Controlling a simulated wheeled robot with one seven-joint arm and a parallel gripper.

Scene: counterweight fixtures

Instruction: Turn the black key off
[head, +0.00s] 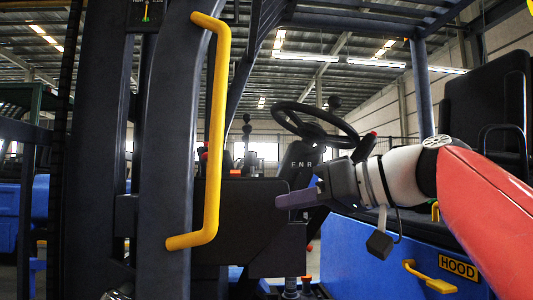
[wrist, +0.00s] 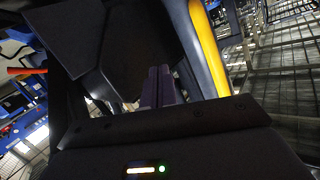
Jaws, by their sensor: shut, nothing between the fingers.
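My gripper (head: 282,201) reaches from the right into the forklift cab, its purple fingers pointing left beside the dark dashboard panel (head: 250,225). In the wrist view its fingers (wrist: 160,72) lie together, shut with nothing between them. I cannot make out the black key in either view; the dark panel and shadow around the fingers are too dark to tell it apart. I cannot tell whether the fingers touch the panel.
A yellow grab handle (head: 216,130) stands on the dark pillar left of my gripper; it also shows in the wrist view (wrist: 210,45). A black steering wheel (head: 315,125) is above my gripper. The blue hood (head: 375,265) with a yellow handle (head: 430,277) is below my arm.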

